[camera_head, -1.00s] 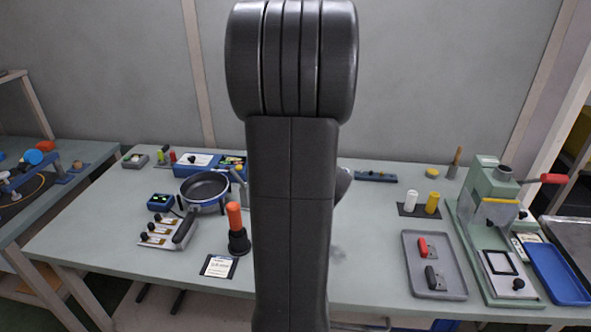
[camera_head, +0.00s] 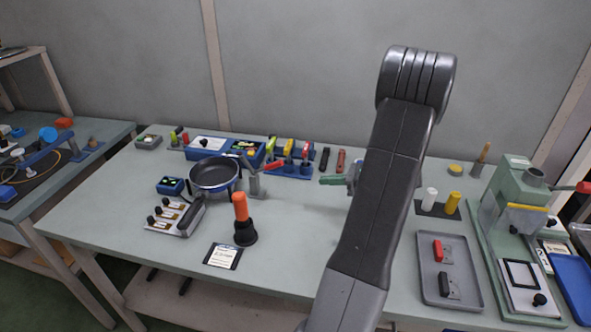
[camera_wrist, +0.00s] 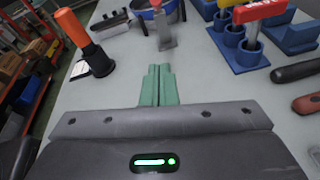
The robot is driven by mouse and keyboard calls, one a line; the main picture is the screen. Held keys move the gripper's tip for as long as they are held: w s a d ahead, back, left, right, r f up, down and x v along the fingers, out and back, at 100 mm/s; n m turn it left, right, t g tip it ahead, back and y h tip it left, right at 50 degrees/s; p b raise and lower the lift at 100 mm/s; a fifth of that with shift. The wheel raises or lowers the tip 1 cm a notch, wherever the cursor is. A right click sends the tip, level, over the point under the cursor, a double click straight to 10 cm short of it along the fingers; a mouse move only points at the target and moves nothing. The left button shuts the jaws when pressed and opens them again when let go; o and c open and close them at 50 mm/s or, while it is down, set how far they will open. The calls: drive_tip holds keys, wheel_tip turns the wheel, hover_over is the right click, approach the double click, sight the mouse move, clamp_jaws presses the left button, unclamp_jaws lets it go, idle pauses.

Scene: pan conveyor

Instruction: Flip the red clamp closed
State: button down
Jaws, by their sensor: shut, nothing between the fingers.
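The red clamp is a grey upright toggle clamp (camera_head: 254,182) beside the pan (camera_head: 215,175) in the head view. Its red lever (camera_head: 274,165) points to the right and slightly up. In the wrist view its grey body (camera_wrist: 164,32) stands beyond the fingertips, with only a bit of red (camera_wrist: 155,3) at the top edge. My gripper (camera_head: 326,180) has green fingers and sits to the right of the clamp, apart from it. In the wrist view the fingers (camera_wrist: 158,70) are together, with nothing between them. My arm hides part of the bench.
A blue rack (camera_head: 292,170) with colored-handled tools stands behind the clamp. An orange-handled tool (camera_head: 241,210) stands upright in front of it. A blue box (camera_head: 207,148) is behind the pan. A grey tray (camera_head: 447,290) lies at right. Bare bench lies between clamp and gripper.

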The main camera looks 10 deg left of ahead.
drive_tip(key=shift+a, duration=0.1)
drive_tip(key=p+x, duration=0.1)
drive_tip(key=x, duration=0.9)
drive_tip(key=shift+a+r+p, duration=0.1)
drive_tip(key=shift+a+p, duration=0.05)
drive_tip(key=shift+p, duration=0.15)
drive_tip(key=r, duration=0.1)
drive_tip(key=a+r, duration=0.1)
drive_tip(key=r+p, duration=0.1)
drive_tip(key=shift+w+a, duration=0.25)
drive_tip(key=shift+w, duration=0.1)
drive_tip(key=shift+r, duration=0.2)
